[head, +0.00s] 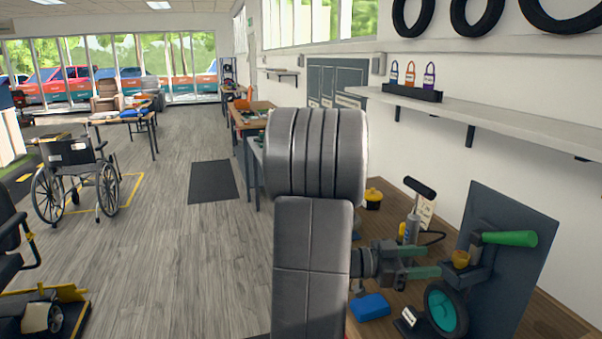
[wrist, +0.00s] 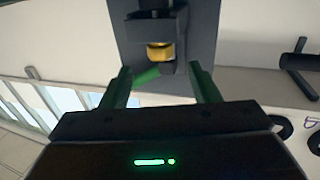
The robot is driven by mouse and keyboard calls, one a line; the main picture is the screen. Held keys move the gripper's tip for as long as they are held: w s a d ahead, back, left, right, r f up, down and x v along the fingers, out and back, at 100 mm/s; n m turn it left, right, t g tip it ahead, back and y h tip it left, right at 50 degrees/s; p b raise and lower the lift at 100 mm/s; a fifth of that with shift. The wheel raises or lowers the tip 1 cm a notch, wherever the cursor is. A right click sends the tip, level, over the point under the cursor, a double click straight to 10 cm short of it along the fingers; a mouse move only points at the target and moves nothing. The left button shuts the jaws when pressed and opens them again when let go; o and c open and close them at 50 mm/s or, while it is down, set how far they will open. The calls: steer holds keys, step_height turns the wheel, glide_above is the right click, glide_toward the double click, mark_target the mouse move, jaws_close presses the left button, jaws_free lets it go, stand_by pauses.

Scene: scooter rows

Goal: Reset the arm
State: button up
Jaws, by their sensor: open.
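My gripper (head: 436,258) is open above the wooden workbench (head: 395,195) in the head view, its green fingers pointing right toward an upright dark panel (head: 513,228). Nothing shows between the fingers at their tips. In the wrist view my gripper (wrist: 162,82) has its two fingers apart. A brass-yellow piece (wrist: 159,52) on a dark mount shows beyond them, apart from the fingers as far as I can tell. In the head view the brass piece (head: 460,258) sits beside a green handle (head: 510,239). My arm hides part of the bench.
A small wheel with a teal hub (head: 443,309) stands below the gripper, near a blue block (head: 369,307). A pump (head: 413,215) stands behind. A shelf (head: 500,105) carries padlocks (head: 411,76). A wheelchair (head: 75,175) stands left; the floor between is mostly clear.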

mark_target(453, 259)
steer(key=d+p, duration=0.1)
steer(key=d, duration=0.6)
steer(key=shift+d, duration=0.35)
steer(key=shift+a, duration=0.1)
